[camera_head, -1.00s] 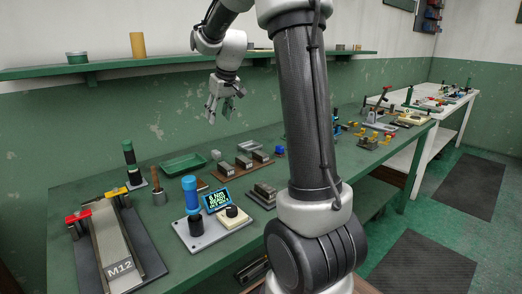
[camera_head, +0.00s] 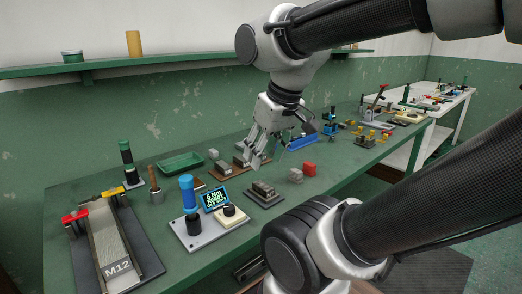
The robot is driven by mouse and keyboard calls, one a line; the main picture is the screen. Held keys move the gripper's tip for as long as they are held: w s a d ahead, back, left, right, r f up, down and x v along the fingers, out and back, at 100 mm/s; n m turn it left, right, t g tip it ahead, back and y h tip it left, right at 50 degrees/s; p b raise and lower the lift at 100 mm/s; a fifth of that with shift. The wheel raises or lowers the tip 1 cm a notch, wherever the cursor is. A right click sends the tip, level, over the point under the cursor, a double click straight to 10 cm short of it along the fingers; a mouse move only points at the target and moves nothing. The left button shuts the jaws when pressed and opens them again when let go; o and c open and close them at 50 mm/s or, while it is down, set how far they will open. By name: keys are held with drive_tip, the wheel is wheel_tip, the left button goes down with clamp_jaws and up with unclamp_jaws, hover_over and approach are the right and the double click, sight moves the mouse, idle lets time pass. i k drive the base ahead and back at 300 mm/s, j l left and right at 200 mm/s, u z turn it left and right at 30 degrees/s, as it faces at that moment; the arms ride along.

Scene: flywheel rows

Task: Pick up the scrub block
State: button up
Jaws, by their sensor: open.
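My gripper (camera_head: 267,160) is open over the green workbench (camera_head: 105,190), pointing down with its fingers spread. I see no object between the fingers. I cannot tell for sure which block is the scrub block. Candidates are a small grey block (camera_head: 296,175) and a red block (camera_head: 310,169) to the right of the gripper, and a small grey-green block (camera_head: 213,154) to its left near the green tray. My gripper partly covers the wooden-based rows of metal blocks behind it.
The green tray (camera_head: 181,164) lies at the back left. A dark holder with metal pieces (camera_head: 264,191) is in front of the gripper. A blue tray (camera_head: 303,141) is behind it to the right. A torque tester with a screen (camera_head: 215,198) and an M12 ramp fixture (camera_head: 118,240) stand left.

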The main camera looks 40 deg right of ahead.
sight(213, 153)
drive_tip(key=i+l, duration=0.1)
drive_tip(key=l, duration=0.4)
drive_tip(key=i+l, duration=0.1)
drive_tip(key=l, duration=0.45)
drive_tip(key=i+l, duration=0.15)
drive_tip(key=l, duration=0.4)
drive_tip(key=j+u, duration=0.05)
